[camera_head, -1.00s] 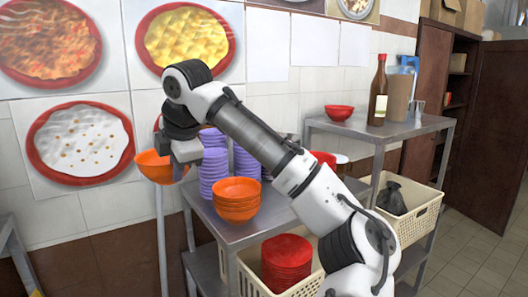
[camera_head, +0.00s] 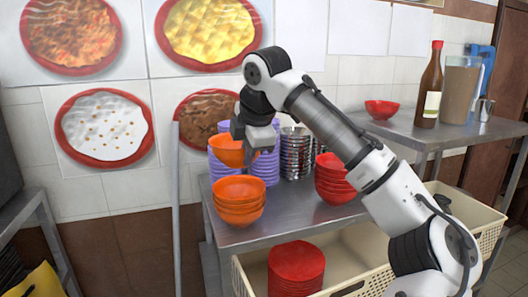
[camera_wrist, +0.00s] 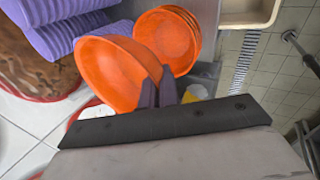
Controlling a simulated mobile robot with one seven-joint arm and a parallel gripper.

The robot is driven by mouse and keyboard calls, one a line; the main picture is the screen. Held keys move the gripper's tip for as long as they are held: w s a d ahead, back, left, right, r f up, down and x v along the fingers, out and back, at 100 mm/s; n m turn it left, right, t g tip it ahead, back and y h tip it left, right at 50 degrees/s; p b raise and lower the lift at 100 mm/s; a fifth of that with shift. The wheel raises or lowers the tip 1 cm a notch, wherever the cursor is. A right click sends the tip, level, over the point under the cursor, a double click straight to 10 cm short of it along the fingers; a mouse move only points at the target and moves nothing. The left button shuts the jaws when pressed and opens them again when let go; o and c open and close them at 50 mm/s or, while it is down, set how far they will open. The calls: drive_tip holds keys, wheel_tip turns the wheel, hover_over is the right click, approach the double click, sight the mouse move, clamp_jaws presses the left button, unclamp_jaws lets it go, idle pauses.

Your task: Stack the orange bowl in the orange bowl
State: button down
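My gripper (camera_head: 249,150) is shut on the rim of an orange bowl (camera_head: 227,148). The held bowl hangs above and behind a stack of several orange bowls (camera_head: 239,208) on a steel table, apart from it. In the wrist view, my gripper's dark fingertips (camera_wrist: 157,88) pinch the edge of the held bowl (camera_wrist: 105,72), which looks tilted. The stack also shows in the wrist view (camera_wrist: 166,38), just up and right of the held bowl, which overlaps part of it in the picture.
The steel table (camera_head: 290,222) also carries purple stacks (camera_head: 264,168), metal bowls (camera_head: 297,153) and a red bowl stack (camera_head: 333,180). A cream crate (camera_head: 345,262) sits below with red plates (camera_head: 296,268). A bottle (camera_head: 429,88) and red bowl (camera_head: 381,109) stand on another table.

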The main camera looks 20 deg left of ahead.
sight(249, 201)
drive_tip(key=shift+d+f, duration=0.1)
drive_tip(key=shift+f+b, duration=0.45)
drive_tip(key=shift+b, duration=0.25)
wheel_tip(249, 201, down, 3)
drive_tip(key=b, duration=0.3)
drive_tip(key=shift+f+b, duration=0.15)
drive_tip(key=shift+b, duration=0.25)
drive_tip(key=shift+f, duration=1.25)
drive_tip(key=shift+s+r+p, duration=0.1)
drive_tip(key=shift+p, duration=0.25)
drive_tip(key=shift+f, duration=0.85)
drive_tip(key=c, duration=1.6)
unclamp_jaws()
